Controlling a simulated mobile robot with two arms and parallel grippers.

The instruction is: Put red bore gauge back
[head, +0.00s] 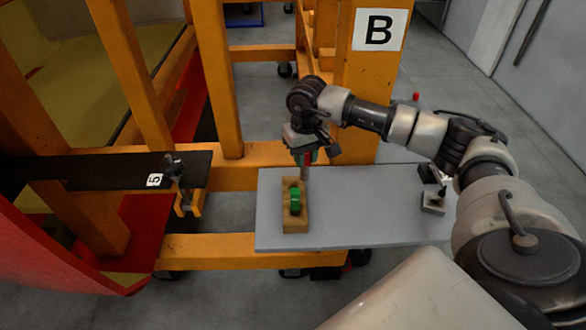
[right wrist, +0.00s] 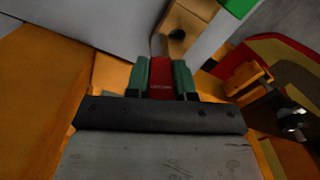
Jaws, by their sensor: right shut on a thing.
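My right gripper (head: 306,158) points down and is shut on the red bore gauge (head: 308,159). In the right wrist view the red gauge body (right wrist: 161,78) sits between the two green fingers of the gripper (right wrist: 162,80). The gauge's grey lower part shows below the fingers in the head view, by the far end of the wooden block (head: 295,224). The block has a dark round hole in its top, seen in the right wrist view (right wrist: 180,20). A green gauge (head: 295,200) is in the block. I cannot tell whether the red gauge touches the block. My left gripper is not in view.
The block stands on a grey shelf (head: 350,220) with free room to its right. A small metal piece with a dark knob (head: 433,203) stands at the shelf's right. An orange post marked B (head: 365,100) rises behind. A black beam marked 5 (head: 110,170) carries a clamp (head: 180,180).

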